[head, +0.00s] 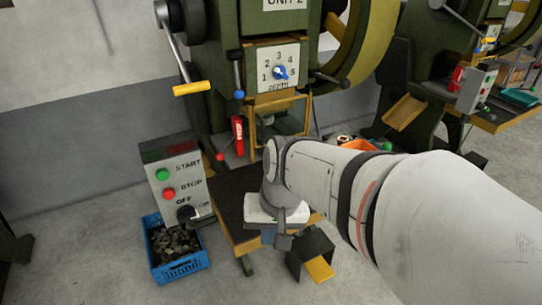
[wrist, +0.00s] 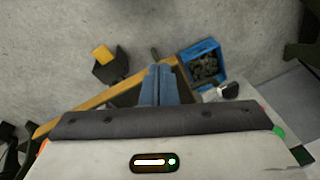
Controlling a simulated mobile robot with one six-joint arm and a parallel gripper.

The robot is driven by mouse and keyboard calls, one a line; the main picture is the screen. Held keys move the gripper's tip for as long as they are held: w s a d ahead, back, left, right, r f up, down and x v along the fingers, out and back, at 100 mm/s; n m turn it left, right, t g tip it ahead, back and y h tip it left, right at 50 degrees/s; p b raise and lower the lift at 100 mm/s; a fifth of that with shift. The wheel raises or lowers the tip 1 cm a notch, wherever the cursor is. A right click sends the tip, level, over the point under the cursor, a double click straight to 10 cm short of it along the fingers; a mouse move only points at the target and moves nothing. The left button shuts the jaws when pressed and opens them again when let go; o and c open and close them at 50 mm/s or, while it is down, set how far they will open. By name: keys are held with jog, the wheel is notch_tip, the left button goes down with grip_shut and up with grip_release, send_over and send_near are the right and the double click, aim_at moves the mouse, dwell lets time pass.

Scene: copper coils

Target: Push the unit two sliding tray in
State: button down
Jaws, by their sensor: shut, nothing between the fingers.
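The unit two machine (head: 280,52) is a green press with a depth dial, and it stands in the middle of the head view. I cannot clearly pick out its sliding tray; my arm and wrist cover part of the area below the press opening. The dark work table (head: 229,190) with a wooden front edge lies under the opening. My gripper (head: 268,236) points down at the table's front edge, largely hidden by its own body. In the wrist view, the two blue fingers (wrist: 159,70) are together and empty, over the wooden edge.
A control box (head: 176,180) with start and stop buttons stands left of the table. A blue crate (head: 182,265) of dark pieces sits below it. A black box with a yellow flap (head: 319,269) is on the floor in front. Another press stands at right. Floor at left is clear.

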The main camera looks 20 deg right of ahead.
jog(key=w+d+f+m+t+y+b, duration=0.2)
jog(key=w+d+f+m+y+b, duration=0.15)
jog(key=f+m+b, duration=0.35)
jog(key=w+d+f+m+t+y+b, duration=0.2)
jog(key=d+f+m+b, duration=0.3)
jog(key=f+m, duration=0.3)
jog(key=d+f+m+t+h+b, duration=0.35)
jog(key=d+m, duration=0.45)
jog(key=d, duration=0.3)
jog(key=d+f+m+t+h+b, duration=0.25)
jog(key=d+m+t+b, duration=0.25)
jog(key=d+m, duration=0.45)
jog(key=b+x, duration=0.4)
jog(key=x, duration=0.9)
jog(key=shift+w+d+r+n, duration=0.2)
jog(key=shift+d+r+n, duration=0.1)
jog(key=shift+d+n, duration=0.2)
jog(key=shift+d, duration=0.1)
